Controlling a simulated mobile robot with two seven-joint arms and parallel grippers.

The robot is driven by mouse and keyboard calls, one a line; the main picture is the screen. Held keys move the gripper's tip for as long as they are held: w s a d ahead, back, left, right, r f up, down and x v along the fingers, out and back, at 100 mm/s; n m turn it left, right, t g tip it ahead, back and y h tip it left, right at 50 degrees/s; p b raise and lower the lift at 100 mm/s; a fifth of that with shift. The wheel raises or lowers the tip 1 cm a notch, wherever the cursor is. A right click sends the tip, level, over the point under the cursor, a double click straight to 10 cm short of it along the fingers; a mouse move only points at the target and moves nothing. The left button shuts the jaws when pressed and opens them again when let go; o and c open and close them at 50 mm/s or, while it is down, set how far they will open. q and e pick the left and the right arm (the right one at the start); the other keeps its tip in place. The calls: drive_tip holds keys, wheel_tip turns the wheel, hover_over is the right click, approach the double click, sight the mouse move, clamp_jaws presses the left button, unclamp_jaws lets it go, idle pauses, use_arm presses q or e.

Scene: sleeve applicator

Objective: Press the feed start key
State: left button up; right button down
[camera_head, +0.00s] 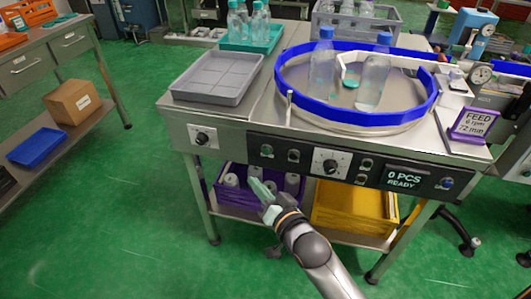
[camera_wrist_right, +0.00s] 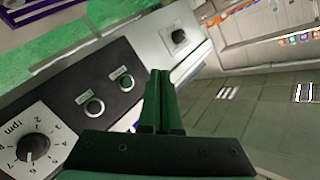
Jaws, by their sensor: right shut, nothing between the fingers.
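The control panel (camera_head: 330,167) runs along the front of the feeder table. Two round keys sit left of its large dial: a left key (camera_head: 266,151) and a right key (camera_head: 293,155). Their labels are too small to read, so I cannot tell which one is feed start. In the right wrist view the same keys show as one (camera_wrist_right: 123,83) farther from the dial and one (camera_wrist_right: 94,107) nearer it. My right gripper (camera_head: 254,181) is shut and empty, in front of and below the left key, apparently not touching it. It also shows in the right wrist view (camera_wrist_right: 160,74). My left gripper is not in view.
The large dial (camera_head: 330,163) and a display (camera_head: 404,179) reading "0 PCS READY" are on the panel. A smaller knob (camera_head: 202,138) is at left. A purple crate (camera_head: 235,198) and a yellow bin (camera_head: 350,208) stand on the shelf below. A blue-rimmed turntable (camera_head: 350,118) holds bottles.

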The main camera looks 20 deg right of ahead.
sight(266, 151)
drive_tip(key=w+d+b, duration=0.1)
drive_tip(key=w+d, duration=0.3)
drive_tip(key=w, duration=0.2)
drive_tip(key=shift+w+d+b, duration=0.25)
drive_tip(key=shift+b, duration=0.05)
idle(0.6)
drive_tip(key=shift+w+d, duration=0.1)
drive_tip(key=shift+w, duration=0.05)
idle(1.2)
drive_tip(key=shift+w+d, duration=0.15)
drive_tip(key=shift+w, duration=0.05)
